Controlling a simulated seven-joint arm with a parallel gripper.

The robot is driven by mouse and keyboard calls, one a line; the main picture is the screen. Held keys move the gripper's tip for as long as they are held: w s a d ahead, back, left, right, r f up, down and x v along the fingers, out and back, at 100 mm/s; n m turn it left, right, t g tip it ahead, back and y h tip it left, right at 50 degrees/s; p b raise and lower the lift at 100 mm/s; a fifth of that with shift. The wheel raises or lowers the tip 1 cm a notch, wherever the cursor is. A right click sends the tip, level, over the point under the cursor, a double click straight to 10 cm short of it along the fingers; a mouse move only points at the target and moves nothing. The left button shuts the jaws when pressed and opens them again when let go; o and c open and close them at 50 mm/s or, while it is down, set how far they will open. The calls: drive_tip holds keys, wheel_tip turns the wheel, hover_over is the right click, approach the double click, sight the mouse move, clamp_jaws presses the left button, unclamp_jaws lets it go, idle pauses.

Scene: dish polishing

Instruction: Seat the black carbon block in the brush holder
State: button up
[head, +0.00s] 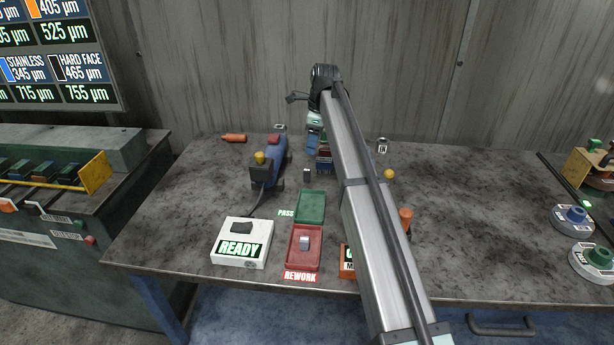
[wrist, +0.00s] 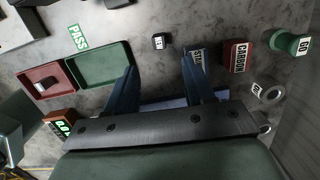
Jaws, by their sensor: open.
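A small black block (wrist: 159,41) with a pale label stands alone on the table in the wrist view. It also shows in the head view as a small dark block (head: 306,175) behind the green tray. My gripper (wrist: 158,62) is open, with its two blue fingers apart and nothing between them. The black block lies beyond the fingertips, roughly in line with the gap. In the head view my arm hides much of the gripper. A red block labelled CARBON (wrist: 236,55) stands to the right of the fingers. I cannot clearly make out the brush holder.
A blue tool (head: 272,165) with a yellow knob stands left of the black block. The green PASS tray (head: 311,206) is empty; the red REWORK tray (head: 302,256) holds a metal piece. A READY box (head: 241,243) stands front left.

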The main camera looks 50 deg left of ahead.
sight(307, 170)
drive_tip(key=f, duration=0.6)
drive_tip(key=s+a+f, duration=0.1)
drive_tip(key=f, duration=0.3)
drive_tip(key=shift+c, duration=0.3)
clamp_jaws()
